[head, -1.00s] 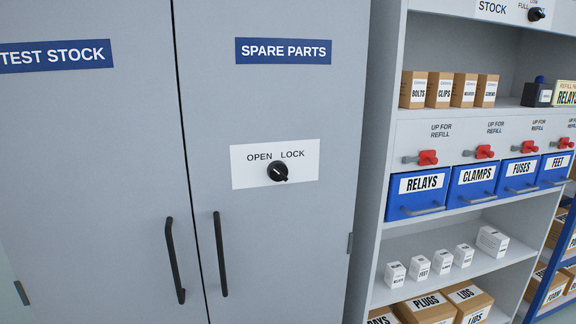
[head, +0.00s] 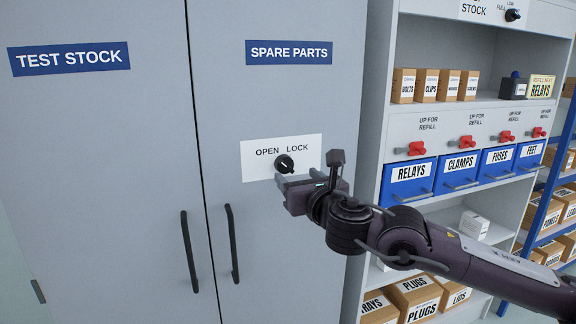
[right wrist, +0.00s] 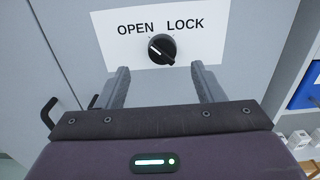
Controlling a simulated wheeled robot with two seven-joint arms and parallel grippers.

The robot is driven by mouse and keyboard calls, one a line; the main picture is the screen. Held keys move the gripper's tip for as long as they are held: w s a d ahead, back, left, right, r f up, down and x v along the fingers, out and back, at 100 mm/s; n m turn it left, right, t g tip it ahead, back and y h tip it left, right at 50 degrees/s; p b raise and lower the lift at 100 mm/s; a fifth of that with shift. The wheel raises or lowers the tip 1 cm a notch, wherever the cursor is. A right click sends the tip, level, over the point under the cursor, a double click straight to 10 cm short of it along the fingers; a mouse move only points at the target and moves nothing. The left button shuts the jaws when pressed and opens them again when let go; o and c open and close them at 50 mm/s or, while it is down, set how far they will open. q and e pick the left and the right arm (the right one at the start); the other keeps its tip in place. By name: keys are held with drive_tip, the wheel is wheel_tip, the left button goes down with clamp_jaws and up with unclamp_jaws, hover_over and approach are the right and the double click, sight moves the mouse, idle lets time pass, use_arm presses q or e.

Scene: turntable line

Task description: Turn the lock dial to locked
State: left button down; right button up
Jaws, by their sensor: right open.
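The lock dial (head: 285,163) is a round black knob on a white plate (head: 310,149) marked OPEN and LOCK, on the right cabinet door under the SPARE PARTS sign. In the right wrist view the dial (right wrist: 162,49) has its bar slanting from upper left to lower right, with the white line at the upper left, towards OPEN. My right gripper (head: 297,181) is open and empty, just in front of and slightly below the dial. In the wrist view its two fingers (right wrist: 160,70) stand left and right below the dial, apart from it. My left gripper is out of view.
Two black door handles (head: 189,250) (head: 233,244) stand below the plate. To the right a shelf unit holds blue bins (head: 408,181) with red levers above, and small cartons. The door surface around the plate is flat and clear.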

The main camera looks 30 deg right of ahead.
sight(287, 166)
drive_tip(key=p+x, duration=0.2)
drive_tip(key=x, duration=0.1)
drive_tip(key=shift+w+d+r, duration=0.15)
drive_tip(key=shift+w+d, duration=0.1)
drive_tip(key=shift+d, duration=0.2)
drive_tip(key=shift+w+a, duration=0.1)
drive_tip(key=shift+w, duration=0.55)
drive_tip(key=shift+w+p, duration=0.4)
drive_tip(key=shift+w, duration=0.05)
drive_tip(key=shift+w+d+f, duration=0.2)
drive_tip(key=shift+w+d, duration=0.1)
drive_tip(key=shift+w, duration=0.5)
drive_tip(key=c, duration=0.9)
drive_tip(key=shift+c, duration=0.2)
